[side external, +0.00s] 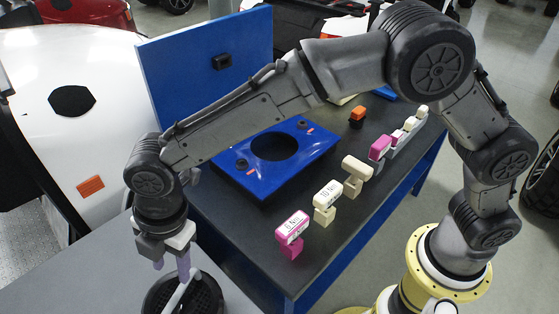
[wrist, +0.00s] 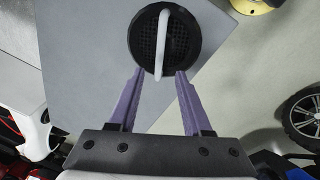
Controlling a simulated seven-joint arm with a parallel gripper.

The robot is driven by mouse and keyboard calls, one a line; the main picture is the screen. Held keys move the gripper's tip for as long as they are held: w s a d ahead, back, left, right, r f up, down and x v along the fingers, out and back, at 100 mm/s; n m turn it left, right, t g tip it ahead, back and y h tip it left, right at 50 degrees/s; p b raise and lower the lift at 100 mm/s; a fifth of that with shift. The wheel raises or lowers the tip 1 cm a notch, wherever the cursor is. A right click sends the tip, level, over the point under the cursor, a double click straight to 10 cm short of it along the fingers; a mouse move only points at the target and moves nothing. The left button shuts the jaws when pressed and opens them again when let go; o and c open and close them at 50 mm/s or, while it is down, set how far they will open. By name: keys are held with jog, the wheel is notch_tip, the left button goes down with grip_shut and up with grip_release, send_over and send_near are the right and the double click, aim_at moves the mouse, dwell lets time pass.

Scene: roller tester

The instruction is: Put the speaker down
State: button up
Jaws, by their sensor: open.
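The speaker is a round black piece with a perforated grille (side external: 206,296) and a pale bar-like handle across it. In the side view it sits at the bottom edge, partly cut off, on a grey surface. It also shows in the wrist view (wrist: 150,45), near the top, with the handle standing across its middle. My gripper (side external: 171,266) is open, with its purple fingers just above the speaker at the handle. In the wrist view the fingers (wrist: 159,75) reach either side of the handle's near end. Whether they touch it I cannot tell.
A dark table with blue sides (side external: 225,225) carries a blue plate with a round hole (side external: 310,165) and a blue upright panel (side external: 185,75). Several labelled pink and cream blocks (side external: 292,226) line its right side. The grey surface (side external: 100,270) left of the speaker is clear.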

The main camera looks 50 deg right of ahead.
jog(key=s+d+r+m+t, duration=0.1)
jog(key=d+r+m, duration=0.55)
jog(key=d, duration=0.65)
jog(key=s+d+r+m+t, duration=0.1)
jog(key=d+r+m, duration=0.5)
jog(key=d, duration=0.7)
jog(key=s+d+m+t+h, duration=0.1)
jog(key=s+d+m+t, duration=0.1)
jog(key=s+d+m, duration=0.8)
jog(key=s+d, duration=0.4)
jog(key=s, duration=0.1)
jog(key=shift+s+f+t+h, duration=0.25)
jog(key=shift+t+h, duration=0.05)
jog(key=shift+d, duration=0.1)
